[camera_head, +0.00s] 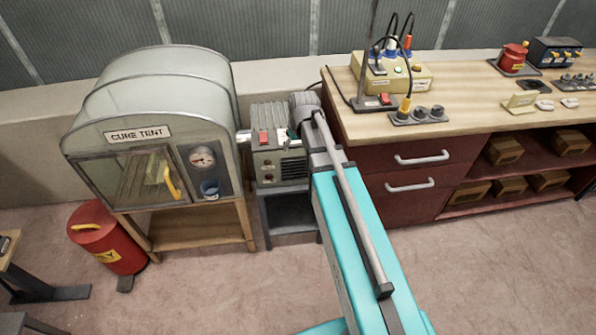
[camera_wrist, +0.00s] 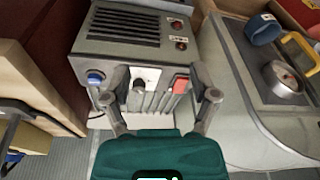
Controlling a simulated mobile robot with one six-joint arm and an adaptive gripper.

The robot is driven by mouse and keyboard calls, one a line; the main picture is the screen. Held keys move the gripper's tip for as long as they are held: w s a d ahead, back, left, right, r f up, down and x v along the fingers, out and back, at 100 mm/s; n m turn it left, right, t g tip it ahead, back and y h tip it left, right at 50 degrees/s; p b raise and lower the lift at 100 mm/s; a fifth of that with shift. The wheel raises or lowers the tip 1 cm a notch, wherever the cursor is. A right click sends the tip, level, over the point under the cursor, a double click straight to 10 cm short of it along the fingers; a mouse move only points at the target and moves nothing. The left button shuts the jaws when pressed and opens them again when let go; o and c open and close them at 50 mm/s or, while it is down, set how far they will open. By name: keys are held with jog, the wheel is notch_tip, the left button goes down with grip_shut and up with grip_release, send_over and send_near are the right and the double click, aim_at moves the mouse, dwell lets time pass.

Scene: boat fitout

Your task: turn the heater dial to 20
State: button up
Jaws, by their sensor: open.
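The heater (camera_head: 280,158) is a grey box with vent slots, standing on a dark stand between the cure tent and the workbench. It also shows upside down in the wrist view (camera_wrist: 120,50). There, a small dark dial (camera_wrist: 140,86) sits on a white plate (camera_wrist: 150,75), with a red switch (camera_wrist: 181,84) to its right and a blue knob (camera_wrist: 95,78) to its left. My gripper (camera_wrist: 160,98) is open, its fingers spread on either side of the dial and the switch. Nothing is between the fingertips that I can see gripped. The dial's marks are too small to read.
The cure tent (camera_head: 150,135) with a gauge and yellow handle stands close on the heater's left. The workbench (camera_head: 480,110) is close on its right, carrying a yellow box (camera_head: 400,78) with cables. A red bin (camera_head: 105,240) stands on the floor. The floor in front is clear.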

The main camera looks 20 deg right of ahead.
jog(key=s+a+f+m+g+b, duration=0.1)
jog(key=s, duration=0.8)
jog(key=shift+s+a+f+h, duration=0.2)
jog(key=shift+a+h, duration=0.1)
jog(key=shift+a, duration=0.1)
jog(key=shift+m+g, duration=0.3)
jog(key=shift+g, duration=0.3)
jog(key=s, duration=0.5)
jog(key=shift+s+a, duration=0.3)
jog(key=shift+a, duration=0.1)
